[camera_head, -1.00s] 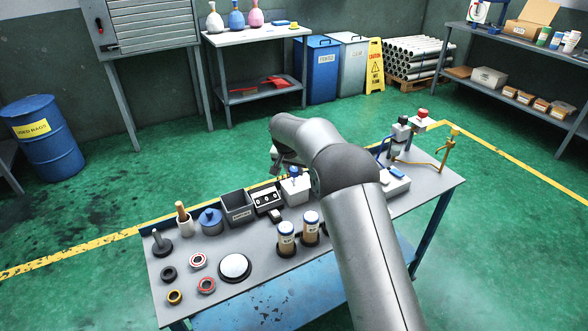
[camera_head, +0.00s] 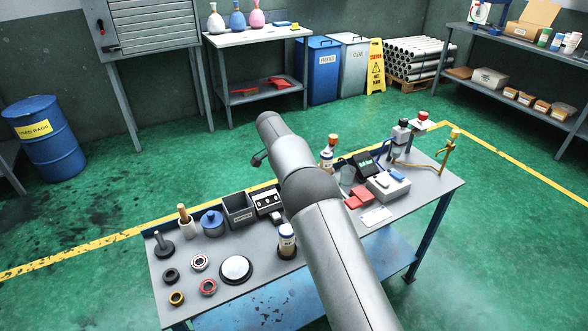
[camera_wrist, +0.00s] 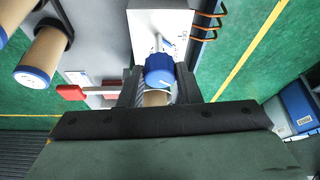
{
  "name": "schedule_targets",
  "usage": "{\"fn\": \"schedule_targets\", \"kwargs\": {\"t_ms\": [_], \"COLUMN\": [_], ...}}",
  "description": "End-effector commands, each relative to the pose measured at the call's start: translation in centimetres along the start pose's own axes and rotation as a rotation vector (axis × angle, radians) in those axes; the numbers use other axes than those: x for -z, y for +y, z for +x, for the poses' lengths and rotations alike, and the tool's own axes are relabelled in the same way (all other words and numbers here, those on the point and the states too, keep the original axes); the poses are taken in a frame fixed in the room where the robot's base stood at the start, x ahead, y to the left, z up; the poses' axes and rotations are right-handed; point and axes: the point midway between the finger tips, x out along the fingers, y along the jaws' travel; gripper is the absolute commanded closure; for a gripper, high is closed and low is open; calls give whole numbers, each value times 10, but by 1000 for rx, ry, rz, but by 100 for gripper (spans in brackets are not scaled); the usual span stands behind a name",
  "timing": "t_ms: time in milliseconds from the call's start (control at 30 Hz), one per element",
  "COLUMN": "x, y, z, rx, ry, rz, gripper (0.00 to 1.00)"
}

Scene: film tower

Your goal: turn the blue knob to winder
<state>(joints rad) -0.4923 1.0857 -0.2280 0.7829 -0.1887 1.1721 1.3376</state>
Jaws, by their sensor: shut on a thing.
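The blue knob (camera_wrist: 160,68) is in the middle of the wrist view, in front of a white box (camera_wrist: 160,22). My gripper (camera_wrist: 160,78) has one dark finger on each side of the knob and is shut on it. A pale mark shows on the knob's near face. A pale brown round piece (camera_wrist: 156,97) shows between the fingers below the knob; I cannot tell what it is. In the head view my arm hides the knob and the fingers. I cannot read which position the knob points to.
Tan cylinders with blue ends (camera_wrist: 42,56) stand left of the knob, close to my gripper. A red piece (camera_wrist: 70,92) lies below them. Copper-coloured coils (camera_wrist: 207,22) are at the right of the white box. A grey bin (camera_head: 238,209) and a small meter (camera_head: 268,202) stand on the bench.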

Motion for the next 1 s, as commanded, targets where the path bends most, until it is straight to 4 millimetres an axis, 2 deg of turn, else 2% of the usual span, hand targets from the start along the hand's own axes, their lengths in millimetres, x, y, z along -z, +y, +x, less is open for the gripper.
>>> {"fn": "schedule_targets", "kwargs": {"t_ms": [500,533,600,867,1000], "x": [-1,-1,-1,0,0], "y": [0,0,0,0,-1], "z": [0,0,0,0,-9], "rx": [-8,-8,-8,-8,-6], "ry": [-1,-1,-1,-1,0], "rz": [21,21,21,20,21], "gripper": [92,64,48,48,48]}}
